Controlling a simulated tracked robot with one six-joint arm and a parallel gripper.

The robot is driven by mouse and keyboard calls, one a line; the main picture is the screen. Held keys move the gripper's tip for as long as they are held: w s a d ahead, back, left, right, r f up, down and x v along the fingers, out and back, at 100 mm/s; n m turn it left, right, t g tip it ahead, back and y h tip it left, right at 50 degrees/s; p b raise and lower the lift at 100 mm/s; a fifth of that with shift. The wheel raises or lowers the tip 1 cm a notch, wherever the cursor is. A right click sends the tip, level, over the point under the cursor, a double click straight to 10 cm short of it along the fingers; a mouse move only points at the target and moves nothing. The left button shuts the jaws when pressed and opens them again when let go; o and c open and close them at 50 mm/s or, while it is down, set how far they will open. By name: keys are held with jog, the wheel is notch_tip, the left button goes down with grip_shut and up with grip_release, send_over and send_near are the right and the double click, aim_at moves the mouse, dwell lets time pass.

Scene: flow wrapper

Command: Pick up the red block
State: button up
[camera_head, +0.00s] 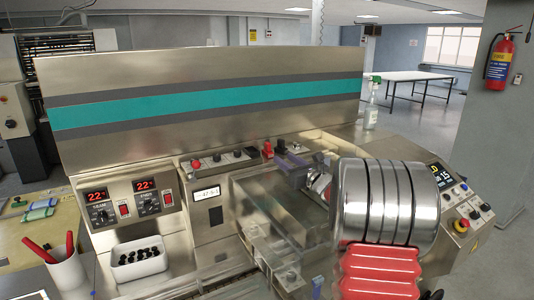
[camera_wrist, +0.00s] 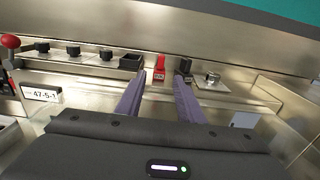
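A small red block (camera_wrist: 160,69) stands upright on the metal ledge of the machine, beside a black knob. In the head view the red block (camera_head: 268,149) shows near the foot of the tall back panel. My gripper (camera_wrist: 160,82) is open, with its two purple fingers apart and nothing between them that I can see held. In the wrist view the red block appears in the gap between the fingertips, beyond them. In the head view my gripper (camera_head: 291,161) is in front and to the right of the block, partly hidden by my arm.
Black knobs (camera_wrist: 73,50) and a red ball knob (camera_wrist: 10,41) line the ledge to the left. A black knob (camera_wrist: 184,66) and a silver switch (camera_wrist: 211,78) stand close on the right. The tall metal panel (camera_head: 200,90) rises behind. Clear guards (camera_head: 265,215) lie below.

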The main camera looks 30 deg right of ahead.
aim_at(270, 148)
jog(key=w, duration=0.8)
jog(key=shift+w+d, duration=0.1)
jog(key=shift+d, duration=0.1)
jog(key=shift+w, duration=0.15)
jog(key=shift+w+d+r, duration=0.1)
jog(key=shift+w+d, duration=0.05)
jog(key=shift+w, duration=1.15)
jog(key=shift+w+d+r, duration=0.1)
jog(key=shift+w, duration=1.2)
grip_shut()
